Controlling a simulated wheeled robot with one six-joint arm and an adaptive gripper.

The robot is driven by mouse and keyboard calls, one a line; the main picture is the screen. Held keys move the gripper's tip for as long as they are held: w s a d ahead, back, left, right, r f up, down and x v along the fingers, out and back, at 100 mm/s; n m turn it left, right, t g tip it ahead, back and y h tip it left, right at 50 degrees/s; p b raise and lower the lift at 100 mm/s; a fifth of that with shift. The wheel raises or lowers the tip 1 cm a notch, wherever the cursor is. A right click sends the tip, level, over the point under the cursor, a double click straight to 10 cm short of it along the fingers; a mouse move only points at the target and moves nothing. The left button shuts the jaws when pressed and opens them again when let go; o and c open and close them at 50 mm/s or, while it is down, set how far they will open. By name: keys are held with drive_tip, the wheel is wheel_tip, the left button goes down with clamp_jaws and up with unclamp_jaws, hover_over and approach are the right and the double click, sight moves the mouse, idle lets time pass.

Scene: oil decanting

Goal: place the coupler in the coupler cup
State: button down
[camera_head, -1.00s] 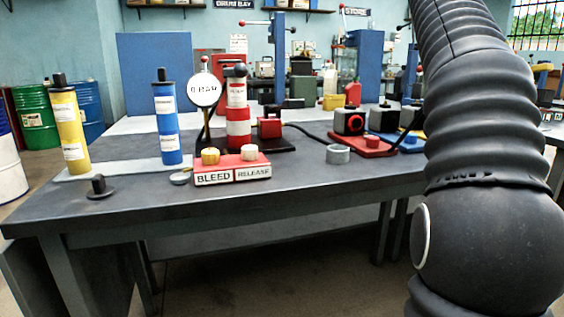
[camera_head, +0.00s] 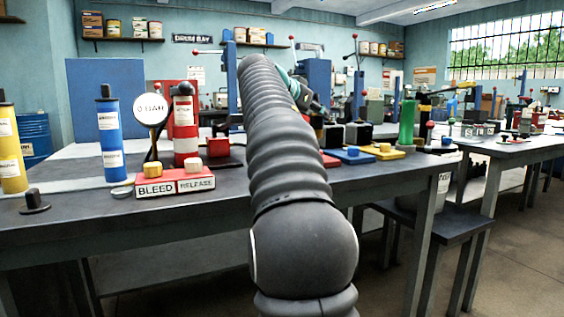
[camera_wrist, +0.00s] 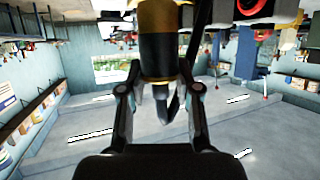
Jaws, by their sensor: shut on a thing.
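In the wrist view, my gripper (camera_wrist: 160,89) is shut on the coupler, a dark cylinder (camera_wrist: 158,58) with a gold band and a narrower grey tip. A dark strand, maybe a hose, runs beside it. The wrist picture is upside down, with the ceiling low in the frame. In the head view, my gripper is mostly hidden behind my arm, above the right part of the bench; the coupler cannot be made out there. I cannot make out the coupler cup; my arm covers the middle of the bench.
On the bench (camera_head: 100,228) stand a yellow cylinder (camera_head: 10,150), a blue cylinder (camera_head: 110,140), a gauge (camera_head: 150,108), a red-white post (camera_head: 185,130) and a red bleed/release block (camera_head: 175,184). Blue (camera_head: 352,157) and yellow (camera_head: 383,153) bases lie at right. A lower stand (camera_head: 450,222) is in front.

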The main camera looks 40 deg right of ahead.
drive_tip(key=shift+w+a+f+b, duration=0.35)
drive_tip(key=shift+w+a+f, duration=0.55)
drive_tip(key=shift+w+f, duration=0.5)
drive_tip(key=shift+w+a+f+b, duration=0.35)
drive_tip(key=shift+w+a+f, duration=0.65)
drive_tip(key=shift+f, duration=0.7)
drive_tip(key=shift+w+a+f+b, duration=0.35)
drive_tip(key=shift+w+a+f, duration=0.45)
drive_tip(key=shift+w+f, duration=0.6)
drive_tip(key=shift+s+f, duration=0.15)
drive_tip(key=shift+f, duration=0.05)
drive_tip(key=shift+f, duration=0.15)
drive_tip(key=c, duration=0.8)
unclamp_jaws()
